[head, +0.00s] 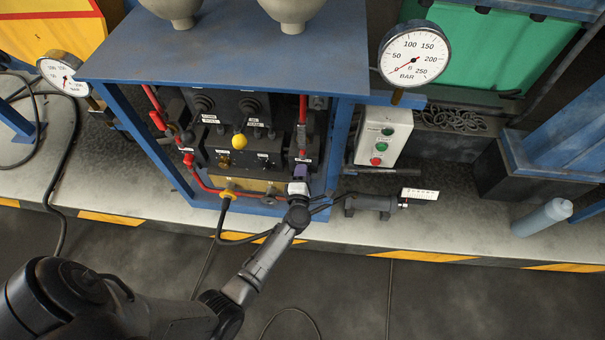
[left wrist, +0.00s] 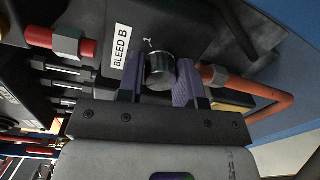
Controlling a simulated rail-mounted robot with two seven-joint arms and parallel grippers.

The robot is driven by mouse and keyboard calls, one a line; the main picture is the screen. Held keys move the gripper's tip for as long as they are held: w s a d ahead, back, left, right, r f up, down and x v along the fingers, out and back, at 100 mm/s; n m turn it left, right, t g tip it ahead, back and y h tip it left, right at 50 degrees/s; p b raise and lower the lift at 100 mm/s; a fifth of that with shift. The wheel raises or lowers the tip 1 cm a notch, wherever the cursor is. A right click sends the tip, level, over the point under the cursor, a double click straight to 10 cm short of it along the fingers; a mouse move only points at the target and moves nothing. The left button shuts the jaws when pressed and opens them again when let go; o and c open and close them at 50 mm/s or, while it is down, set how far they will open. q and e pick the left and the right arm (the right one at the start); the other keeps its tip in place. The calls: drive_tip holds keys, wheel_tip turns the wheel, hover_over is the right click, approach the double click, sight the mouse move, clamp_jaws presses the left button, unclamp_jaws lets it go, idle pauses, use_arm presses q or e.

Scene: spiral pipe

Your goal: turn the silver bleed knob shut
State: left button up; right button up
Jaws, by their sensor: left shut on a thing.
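The silver bleed knob (left wrist: 160,68) is a short round metal knob on a dark panel in the left wrist view, beside a white label that reads BLEED B (left wrist: 122,46). My left gripper (left wrist: 160,80) has its two purple fingers on either side of the knob, shut on it. In the head view, my left gripper (head: 300,172) reaches the lower right part of the blue-framed hydraulic unit and hides the knob there. My right gripper is in neither view.
Red pipes (head: 201,181) run close around the panel, and an orange-red pipe (left wrist: 255,88) passes near the fingers. A yellow ball-topped lever (head: 239,141) stands left of the gripper. A push-button box (head: 382,137) and a dial gauge (head: 413,54) are to the right.

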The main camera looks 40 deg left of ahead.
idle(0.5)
use_arm(q)
drive_tip(key=o, duration=0.9)
drive_tip(key=shift+o, duration=0.2)
drive_tip(key=p+v, duration=0.3)
drive_tip(key=v, duration=1.1)
drive_tip(key=shift+p, duration=0.35)
drive_tip(key=shift+w+a, duration=0.1)
